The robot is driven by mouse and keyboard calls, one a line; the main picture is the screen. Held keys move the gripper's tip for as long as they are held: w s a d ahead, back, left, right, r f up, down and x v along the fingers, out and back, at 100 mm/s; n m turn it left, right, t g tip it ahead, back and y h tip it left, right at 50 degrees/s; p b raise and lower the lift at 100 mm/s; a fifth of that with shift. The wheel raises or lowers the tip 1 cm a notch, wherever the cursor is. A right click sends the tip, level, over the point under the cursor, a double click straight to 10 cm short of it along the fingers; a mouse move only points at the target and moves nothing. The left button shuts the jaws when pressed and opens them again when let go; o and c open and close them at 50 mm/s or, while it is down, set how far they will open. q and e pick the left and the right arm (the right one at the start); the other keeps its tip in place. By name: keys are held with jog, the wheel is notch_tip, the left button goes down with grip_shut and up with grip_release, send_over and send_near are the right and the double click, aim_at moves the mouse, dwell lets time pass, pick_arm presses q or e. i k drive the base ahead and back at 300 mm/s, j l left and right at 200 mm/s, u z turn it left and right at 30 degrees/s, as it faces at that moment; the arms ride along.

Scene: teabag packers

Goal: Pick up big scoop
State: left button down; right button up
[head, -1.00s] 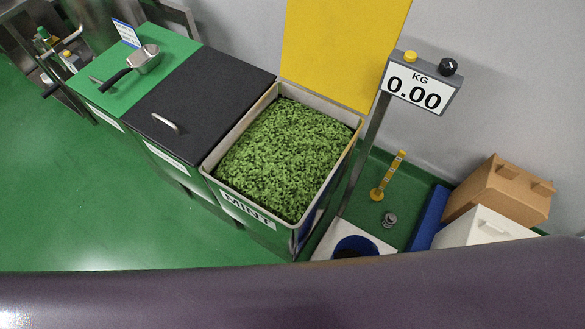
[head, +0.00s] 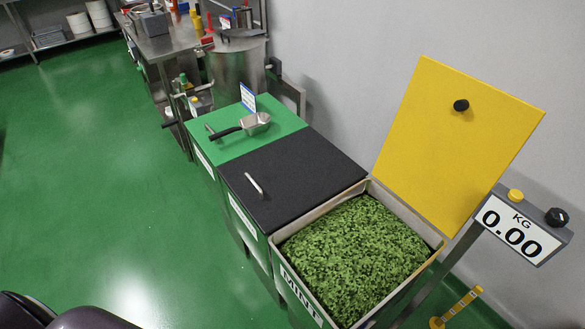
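A metal scoop with a black handle (head: 254,123) lies on the green lid (head: 270,138) of the far bin, its handle pointing left. Beside it on the lid stands a small blue-and-white sign (head: 248,98). Neither of my grippers shows in the head view; only dark rounded parts, likely mine, show at the bottom left.
The black lid (head: 300,170) is closed. The mint bin (head: 283,237) stands open, full of green leaves, with its yellow lid (head: 455,140) raised. A scale display (head: 517,229) reads 0.00. A steel table (head: 165,42) stands behind. The green floor (head: 90,190) at left is clear.

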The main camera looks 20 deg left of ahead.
aim_at(255, 123)
jog(key=k+j+u, duration=0.1)
jog(key=j, duration=0.35)
jog(key=k+j, duration=0.15)
jog(key=j, duration=0.35)
jog(key=k+j+u, duration=0.15)
jog(key=j, duration=0.75)
jog(key=l+z, duration=0.15)
jog(key=z, duration=1.8)
jog(key=u, duration=1.9)
